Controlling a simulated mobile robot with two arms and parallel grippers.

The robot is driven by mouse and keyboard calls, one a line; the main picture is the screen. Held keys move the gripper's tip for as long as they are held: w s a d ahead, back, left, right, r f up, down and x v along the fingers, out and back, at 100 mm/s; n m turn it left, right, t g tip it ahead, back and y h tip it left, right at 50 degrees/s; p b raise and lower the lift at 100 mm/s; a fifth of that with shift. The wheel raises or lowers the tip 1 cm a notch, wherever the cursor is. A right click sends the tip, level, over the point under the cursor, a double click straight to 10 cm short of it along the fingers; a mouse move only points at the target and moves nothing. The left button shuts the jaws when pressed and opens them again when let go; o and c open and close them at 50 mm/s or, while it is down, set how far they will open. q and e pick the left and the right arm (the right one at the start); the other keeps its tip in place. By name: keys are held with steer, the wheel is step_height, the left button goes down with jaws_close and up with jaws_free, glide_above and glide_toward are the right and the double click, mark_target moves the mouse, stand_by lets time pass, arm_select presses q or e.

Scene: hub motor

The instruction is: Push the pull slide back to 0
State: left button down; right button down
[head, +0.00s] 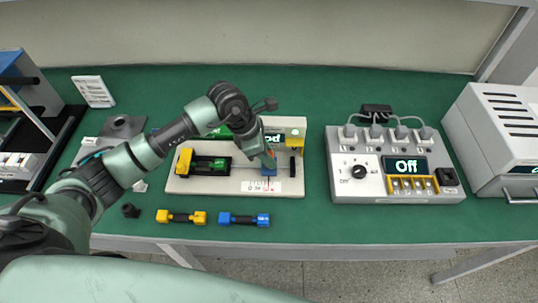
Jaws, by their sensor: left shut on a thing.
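The pull slide (268,173) shows as a small blue piece at the front of a cream test fixture (220,187), just behind a white scale label (256,187). My left gripper (268,164) reaches down over the fixture from the left and is shut on the slide. The gripper covers most of the slide, and the scale's numbers are too small to read for certain. My right gripper is not in view.
A yellow-and-black part (205,164) sits on the fixture's left. A yellow dumbbell-shaped part (181,217) and a blue one (244,219) lie in front. A control box (340,180) reading "Off" stands right, beside a grey cabinet (490,140).

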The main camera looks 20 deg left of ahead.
arm_select(q)
steer(key=shift+r, duration=0.15)
steer(key=shift+a, duration=0.2)
steer(key=a+b, duration=0.1)
steer(key=a, duration=0.1)
steer(key=s+a+b, duration=0.1)
steer(key=a, duration=0.1)
steer(key=shift+s+a+b, duration=0.15)
steer(key=shift+a+b, duration=0.2)
steer(key=shift+b, duration=0.05)
steer(key=shift+a, duration=0.1)
steer(key=c, duration=1.6)
jaws_free()
steer(key=o, duration=0.4)
steer(key=shift+s+a, duration=0.1)
